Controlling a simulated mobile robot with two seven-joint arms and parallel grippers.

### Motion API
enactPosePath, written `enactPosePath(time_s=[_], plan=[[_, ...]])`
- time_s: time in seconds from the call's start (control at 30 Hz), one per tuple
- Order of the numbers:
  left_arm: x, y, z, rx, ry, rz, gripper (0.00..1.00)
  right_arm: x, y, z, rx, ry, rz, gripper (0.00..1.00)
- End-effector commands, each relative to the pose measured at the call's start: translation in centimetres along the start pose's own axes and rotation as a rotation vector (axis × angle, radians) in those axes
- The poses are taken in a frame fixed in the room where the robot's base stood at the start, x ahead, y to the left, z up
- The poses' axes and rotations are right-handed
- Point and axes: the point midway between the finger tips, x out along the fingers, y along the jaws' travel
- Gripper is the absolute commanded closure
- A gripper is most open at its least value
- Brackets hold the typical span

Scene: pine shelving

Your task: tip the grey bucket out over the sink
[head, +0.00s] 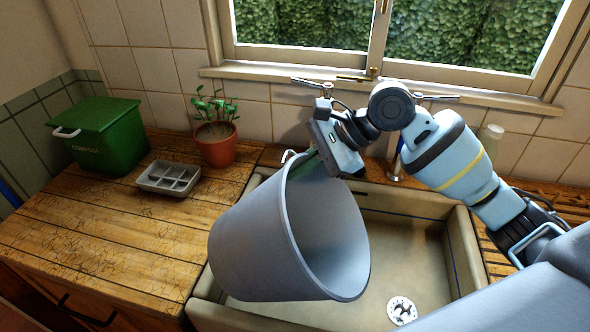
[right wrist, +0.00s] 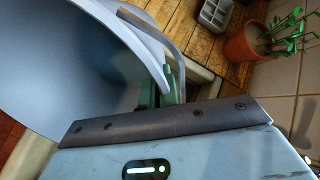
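The grey bucket (head: 245,240) is tilted on its side over the left part of the sink (head: 455,250). Its mouth faces right and towards me, and the inside that shows looks empty. My right gripper (head: 306,163) is at the upper rim, by the metal handle, and is shut on the bucket there. In the right wrist view the bucket (right wrist: 60,70) fills the upper left, and the gripper's green fingertips (right wrist: 168,90) meet its rim near the handle. My left gripper is in neither view.
A round drain (head: 402,310) shows in the sink floor. On the wooden worktop at left stand a green compost bin (head: 105,135), a grey compartment tray (head: 168,178) and a potted plant (head: 217,150). Taps and a window sill (head: 270,78) are behind the sink.

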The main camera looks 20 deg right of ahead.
Motion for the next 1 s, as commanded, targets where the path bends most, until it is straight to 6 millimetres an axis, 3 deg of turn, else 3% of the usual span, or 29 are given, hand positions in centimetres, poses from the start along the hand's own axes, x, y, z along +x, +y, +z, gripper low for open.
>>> enactPosePath(time_s=[1.0], plan=[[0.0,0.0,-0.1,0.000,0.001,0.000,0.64,-5.5,0.3,0.5,-0.025,-0.213,-0.173,1.00]])
